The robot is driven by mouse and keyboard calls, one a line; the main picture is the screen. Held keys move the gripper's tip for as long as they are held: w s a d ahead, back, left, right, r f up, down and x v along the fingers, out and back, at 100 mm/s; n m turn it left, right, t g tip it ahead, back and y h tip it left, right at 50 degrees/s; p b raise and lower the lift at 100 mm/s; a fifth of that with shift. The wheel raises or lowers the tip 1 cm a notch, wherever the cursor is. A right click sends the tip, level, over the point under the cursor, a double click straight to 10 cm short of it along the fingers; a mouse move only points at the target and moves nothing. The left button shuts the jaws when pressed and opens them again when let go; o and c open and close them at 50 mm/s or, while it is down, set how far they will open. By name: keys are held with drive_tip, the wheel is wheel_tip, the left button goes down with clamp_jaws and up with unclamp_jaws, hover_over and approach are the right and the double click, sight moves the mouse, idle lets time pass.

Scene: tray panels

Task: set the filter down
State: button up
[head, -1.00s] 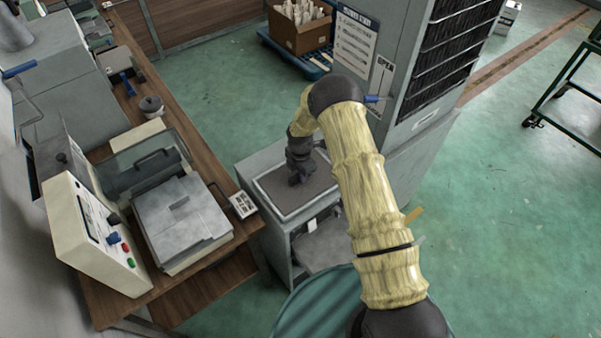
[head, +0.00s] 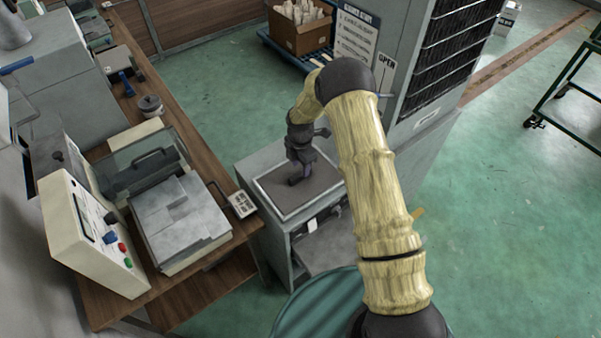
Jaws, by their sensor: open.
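A flat rectangular panel with a dark grey face and a pale rim, which looks like the filter (head: 318,191), lies flat on top of the low grey cabinet (head: 262,160). My gripper (head: 297,180) points down over the middle of the panel. Its jaws are open, with nothing clearly seen between them. The fingertips are small and dark against the dark face, so I cannot tell whether they touch it. My arm in its yellow sleeve covers part of the view to the right of the panel.
A tall grey unit with dark slatted racks (head: 450,55) stands behind the arm. At left, a wooden bench (head: 185,290) carries a machine with a control box (head: 90,240). A small sign (head: 242,204) stands near the cabinet. A teal drum (head: 320,308) is in front.

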sight(300, 174)
wheel_tip(300, 174, up, 8)
drive_tip(key=b, duration=0.2)
drive_tip(key=shift+f, duration=0.15)
idle(0.4)
drive_tip(key=s+d+r+m+t, duration=0.1)
drive_tip(key=s+d+r+m, duration=0.3)
drive_tip(key=s+m, duration=0.4)
drive_tip(key=s+d+r+m, duration=0.4)
drive_tip(key=s+r+m, duration=0.1)
drive_tip(key=s+m, duration=0.3)
drive_tip(key=s+d+r+m+t, duration=0.1)
drive_tip(key=s+d+r+m, duration=0.3)
drive_tip(key=s+m, duration=0.4)
drive_tip(key=shift+s+d+r+m+t, duration=0.15)
drive_tip(key=shift+s+r+m+t, duration=0.2)
drive_tip(key=shift+s+r, duration=0.5)
drive_tip(key=shift+w+f, duration=0.1)
drive_tip(key=shift+c, duration=0.6)
